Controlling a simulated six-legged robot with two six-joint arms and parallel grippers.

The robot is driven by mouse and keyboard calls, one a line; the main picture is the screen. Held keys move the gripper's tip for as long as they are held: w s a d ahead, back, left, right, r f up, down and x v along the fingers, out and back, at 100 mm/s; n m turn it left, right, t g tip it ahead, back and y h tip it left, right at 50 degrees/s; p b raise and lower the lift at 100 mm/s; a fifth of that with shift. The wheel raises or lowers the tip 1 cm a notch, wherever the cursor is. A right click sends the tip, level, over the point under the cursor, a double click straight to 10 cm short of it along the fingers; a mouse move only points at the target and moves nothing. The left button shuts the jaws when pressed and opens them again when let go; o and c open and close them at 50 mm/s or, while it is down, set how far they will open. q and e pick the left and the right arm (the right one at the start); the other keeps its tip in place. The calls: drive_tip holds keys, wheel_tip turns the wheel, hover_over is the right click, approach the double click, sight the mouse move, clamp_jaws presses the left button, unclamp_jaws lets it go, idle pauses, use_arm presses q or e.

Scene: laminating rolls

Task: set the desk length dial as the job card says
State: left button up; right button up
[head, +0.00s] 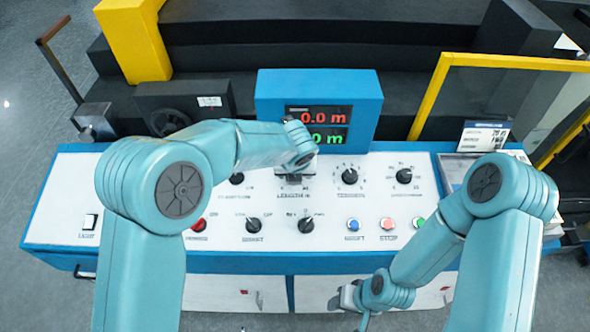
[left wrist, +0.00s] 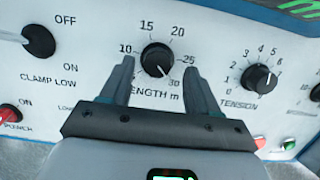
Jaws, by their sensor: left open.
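The length dial (left wrist: 157,59) is a round black knob on the white desk panel, with a scale from 10 to 30. Its white pointer mark appears to face lower right, towards 30. My left gripper (left wrist: 160,88) is open, its two dark fingers on either side just below the knob; I cannot tell whether they touch it. In the head view my left gripper (head: 296,174) is over the LENGTH label and my wrist hides the dial. A white and blue card (head: 483,136), perhaps the job card, stands at the back right; its text is too small to read.
The tension dial (left wrist: 260,79) is right of the length dial, and the clamp switch (left wrist: 38,41) is left. A blue display box (head: 318,100) stands behind, showing red and green metre readings. My right gripper (head: 350,298) is low before the desk front.

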use_arm(q)
drive_tip(key=shift+w+a+f, duration=0.1)
drive_tip(key=shift+w+f, duration=0.1)
drive_tip(key=shift+f, duration=0.3)
drive_tip(key=shift+a+f, duration=0.2)
drive_tip(key=shift+f, duration=0.05)
drive_tip(key=shift+w+d, duration=0.1)
drive_tip(key=shift+d, duration=0.15)
drive_tip(key=shift+f, duration=0.1)
drive_tip(key=shift+c, duration=0.9)
drive_tip(key=shift+a, duration=0.2)
drive_tip(key=c, duration=0.9)
drive_tip(key=shift+o, duration=0.2)
drive_tip(key=shift+d, duration=0.1)
use_arm(e)
drive_tip(key=shift+s+a+r, duration=0.15)
drive_tip(key=shift+r, duration=0.05)
drive_tip(key=shift+f, duration=0.1)
